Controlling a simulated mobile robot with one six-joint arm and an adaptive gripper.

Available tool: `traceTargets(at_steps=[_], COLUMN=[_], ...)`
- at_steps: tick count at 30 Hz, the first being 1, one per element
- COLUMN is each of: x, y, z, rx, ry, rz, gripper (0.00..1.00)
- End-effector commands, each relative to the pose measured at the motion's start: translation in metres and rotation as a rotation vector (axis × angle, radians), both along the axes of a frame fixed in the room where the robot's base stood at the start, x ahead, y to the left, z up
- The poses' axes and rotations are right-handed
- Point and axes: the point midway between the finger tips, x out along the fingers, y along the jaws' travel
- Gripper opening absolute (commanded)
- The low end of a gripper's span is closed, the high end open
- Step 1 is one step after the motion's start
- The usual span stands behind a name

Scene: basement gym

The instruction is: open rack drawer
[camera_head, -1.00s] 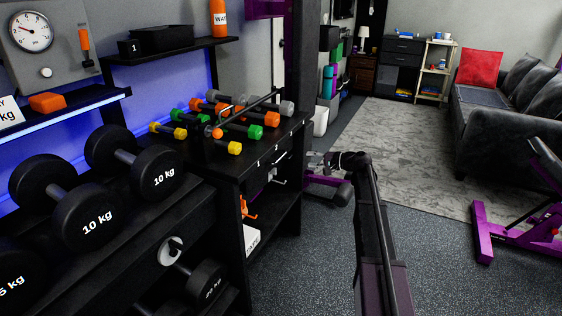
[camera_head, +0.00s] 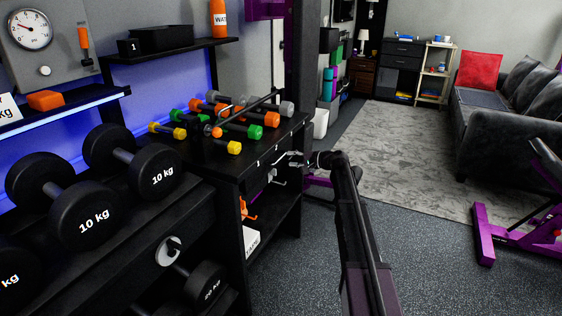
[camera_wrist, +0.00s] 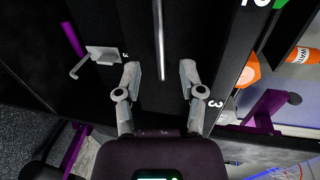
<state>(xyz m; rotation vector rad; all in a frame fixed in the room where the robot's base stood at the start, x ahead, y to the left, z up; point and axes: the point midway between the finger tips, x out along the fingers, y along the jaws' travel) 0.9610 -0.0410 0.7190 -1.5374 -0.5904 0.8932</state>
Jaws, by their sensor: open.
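The black rack (camera_head: 228,167) stands left of centre, with small coloured dumbbells on its top. Its dark drawer front (camera_head: 262,162) lies just below the top edge, facing my arm. My gripper (camera_head: 293,160) is at that front, small and partly blurred into it. In the wrist view my gripper (camera_wrist: 160,68) is open, with its two grey fingers spread and nothing held. A thin bright strip (camera_wrist: 158,40), perhaps the drawer's handle edge, runs between and beyond the fingertips. I cannot tell whether the fingers touch the front.
A pale hook (camera_wrist: 95,55) sticks out beside the left finger in the wrist view. Large black dumbbells (camera_head: 85,215) fill the near left shelf. A purple bench (camera_head: 485,235) stands at right. Floor (camera_head: 420,265) right of my arm is clear.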

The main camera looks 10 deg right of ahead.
Motion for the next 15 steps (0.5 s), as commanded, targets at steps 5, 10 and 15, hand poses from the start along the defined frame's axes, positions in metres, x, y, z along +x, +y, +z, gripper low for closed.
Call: traceTargets(at_steps=[5, 10, 15], x=[0.017, 0.027, 0.031], y=[0.021, 0.036, 0.043], z=[-0.007, -0.010, -0.011], rx=[0.000, 0.001, 0.001], ry=[0.000, 0.001, 0.001], rz=[0.001, 0.002, 0.000], gripper=[0.51, 0.51, 0.51])
